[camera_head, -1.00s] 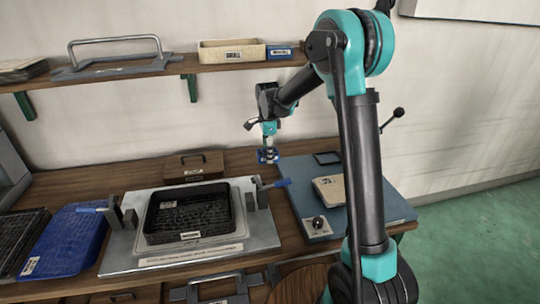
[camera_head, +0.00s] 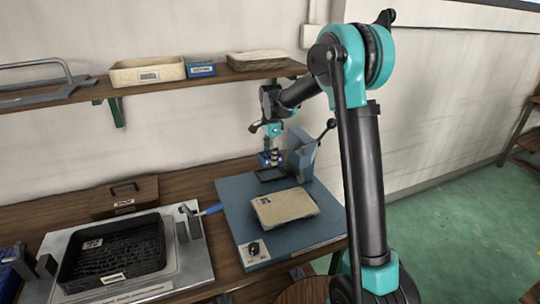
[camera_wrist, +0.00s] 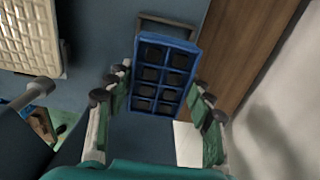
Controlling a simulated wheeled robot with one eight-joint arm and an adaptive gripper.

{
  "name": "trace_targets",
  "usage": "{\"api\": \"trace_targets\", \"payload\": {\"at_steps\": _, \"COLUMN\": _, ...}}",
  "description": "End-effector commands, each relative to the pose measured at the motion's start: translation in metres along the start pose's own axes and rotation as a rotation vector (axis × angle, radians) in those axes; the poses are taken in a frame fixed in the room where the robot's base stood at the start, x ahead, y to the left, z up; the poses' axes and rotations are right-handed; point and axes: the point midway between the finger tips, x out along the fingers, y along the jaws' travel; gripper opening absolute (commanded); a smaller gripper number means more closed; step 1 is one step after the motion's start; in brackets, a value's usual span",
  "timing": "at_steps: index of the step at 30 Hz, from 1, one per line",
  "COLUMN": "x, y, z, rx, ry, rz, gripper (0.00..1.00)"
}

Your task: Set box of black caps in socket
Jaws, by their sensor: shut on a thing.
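The box of black caps (camera_wrist: 165,74) is a small blue box with dark round caps in two rows of cells. My gripper (camera_wrist: 160,105) is shut on it, with green fingers on both sides, and it appears upright. In the head view the box (camera_head: 264,160) shows as a small blue patch under my gripper (camera_head: 270,153). The socket (camera_head: 272,174) looks to be the dark rectangular frame at the back of the blue-grey panel. Its rim (camera_wrist: 168,19) shows just past the box in the wrist view. The gap between box and socket is hard to judge.
A grey upright with a black-knobbed lever (camera_head: 302,153) stands right beside the socket. A beige tray (camera_head: 285,207) lies on the panel (camera_head: 237,200) in front. A black tray (camera_head: 110,255) is at left. A shelf (camera_head: 200,80) with bins runs above.

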Motion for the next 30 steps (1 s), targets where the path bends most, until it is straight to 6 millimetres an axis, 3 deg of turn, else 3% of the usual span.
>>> {"api": "trace_targets", "payload": {"at_steps": 18, "x": 0.052, "y": 0.000, "z": 0.000, "rx": 0.001, "ry": 0.000, "rz": 0.000, "gripper": 0.19}}
{"api": "trace_targets", "payload": {"at_steps": 30, "x": 0.060, "y": 0.000, "z": 0.000, "rx": 0.001, "ry": 0.000, "rz": 0.000, "gripper": 0.19}}
